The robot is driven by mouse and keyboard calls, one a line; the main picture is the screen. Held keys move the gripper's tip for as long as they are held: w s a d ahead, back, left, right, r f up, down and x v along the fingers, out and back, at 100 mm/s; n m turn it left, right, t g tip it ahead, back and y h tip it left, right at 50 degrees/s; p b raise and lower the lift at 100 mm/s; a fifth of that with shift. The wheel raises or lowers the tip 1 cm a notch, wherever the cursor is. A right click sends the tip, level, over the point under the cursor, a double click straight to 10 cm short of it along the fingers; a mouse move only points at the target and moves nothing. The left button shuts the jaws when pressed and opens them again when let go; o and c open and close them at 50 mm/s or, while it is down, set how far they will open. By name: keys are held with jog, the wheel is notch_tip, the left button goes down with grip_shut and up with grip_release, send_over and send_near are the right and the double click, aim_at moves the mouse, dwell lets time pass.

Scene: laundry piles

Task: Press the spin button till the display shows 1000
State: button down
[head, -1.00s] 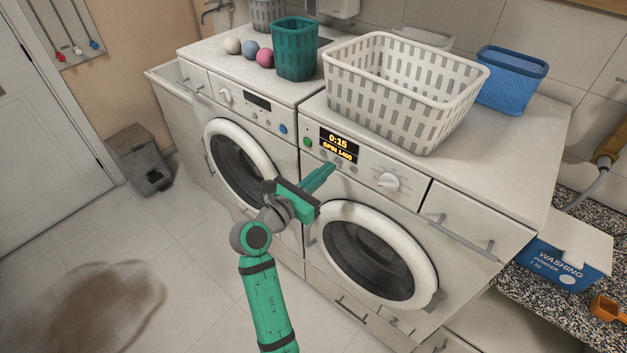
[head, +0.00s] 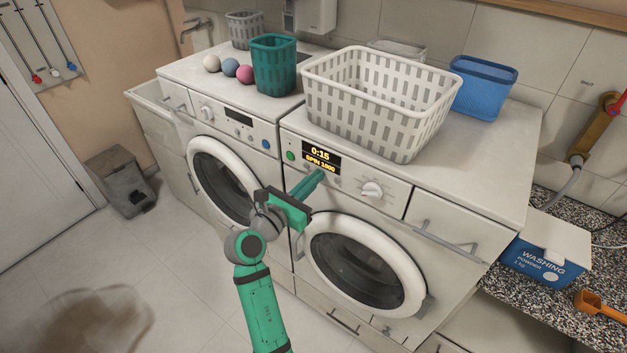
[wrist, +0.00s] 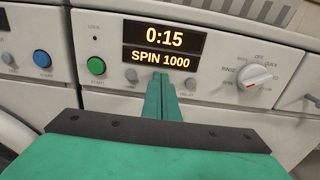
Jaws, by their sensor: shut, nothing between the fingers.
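The right-hand washing machine's display (head: 321,152) is lit. In the wrist view the display (wrist: 163,47) reads "0:15" above "SPIN 1000". My gripper (head: 321,174) is shut and empty, its green fingertips pointing at the panel just below the display. The fingertips also show in the wrist view (wrist: 160,78), between a grey button on the left (wrist: 131,75) and a grey button on the right (wrist: 190,83). The spin button itself is not visible; the fingers cover the panel between those two. I cannot tell whether the tips touch the panel.
A green start button (wrist: 96,66) is left of the fingers, and a white dial (wrist: 255,77) is to the right. A white laundry basket (head: 375,105) stands on top of the machine. A second washer (head: 215,130) is on the left. Free floor lies at the left.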

jog(key=shift+w+d+r, duration=0.15)
jog(key=shift+w+d, duration=0.1)
jog(key=shift+d, duration=0.25)
jog(key=v, duration=1.5)
jog(key=shift+a, duration=0.25)
jog(key=shift+w+f, duration=0.15)
jog(key=shift+f, duration=0.05)
dwell(0.5)
